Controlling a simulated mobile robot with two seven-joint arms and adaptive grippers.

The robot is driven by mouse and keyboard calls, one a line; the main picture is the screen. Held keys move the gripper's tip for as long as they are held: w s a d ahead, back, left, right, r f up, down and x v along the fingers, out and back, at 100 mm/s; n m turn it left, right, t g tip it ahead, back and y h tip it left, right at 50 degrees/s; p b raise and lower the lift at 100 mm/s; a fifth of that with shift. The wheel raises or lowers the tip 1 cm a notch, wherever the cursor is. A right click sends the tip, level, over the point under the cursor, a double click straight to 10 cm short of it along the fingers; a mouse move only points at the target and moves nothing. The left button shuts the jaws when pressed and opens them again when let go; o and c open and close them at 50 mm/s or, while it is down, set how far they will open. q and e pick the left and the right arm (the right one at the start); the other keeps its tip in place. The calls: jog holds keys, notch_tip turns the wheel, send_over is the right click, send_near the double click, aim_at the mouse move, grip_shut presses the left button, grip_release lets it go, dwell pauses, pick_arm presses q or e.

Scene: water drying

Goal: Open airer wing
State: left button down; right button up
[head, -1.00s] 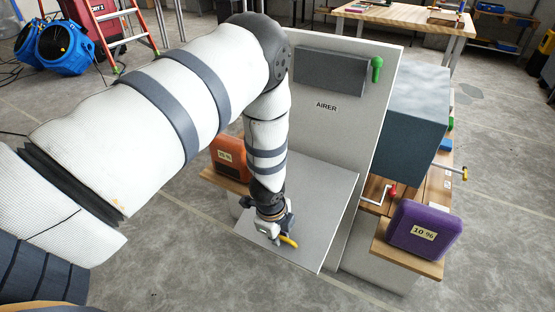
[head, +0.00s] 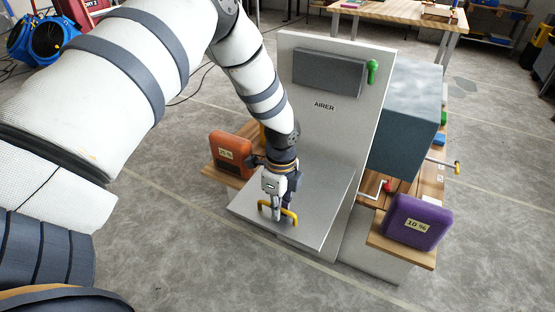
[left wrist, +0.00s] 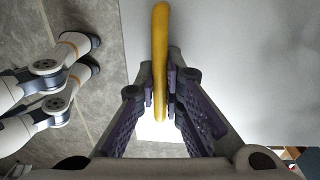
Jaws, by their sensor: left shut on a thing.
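The airer is a grey upright panel (head: 330,118) marked AIRER, with a flat grey wing (head: 325,205) sticking out low at its front. A yellow handle (head: 264,207) stands on the wing near its front edge. My left gripper (head: 279,212) comes down from above and is shut on the yellow handle. In the left wrist view the yellow handle (left wrist: 162,50) runs between the two purple-padded fingers of the left gripper (left wrist: 160,100), and the pale wing surface (left wrist: 230,60) lies behind it. My right gripper is not in view.
An orange box (head: 231,155) marked with a percentage sits on a wooden shelf left of the wing. A purple box (head: 417,222) marked 10 % sits on a shelf at the right. A green knob (head: 372,72) is on the panel. The floor in front is clear.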

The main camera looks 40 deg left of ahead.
pick_arm(q)
jog(key=shift+w+d, duration=0.1)
jog(key=c, duration=2)
grip_release()
jog(key=shift+o, duration=0.2)
notch_tip(320, 180, up, 12)
jog(key=shift+w, duration=0.35)
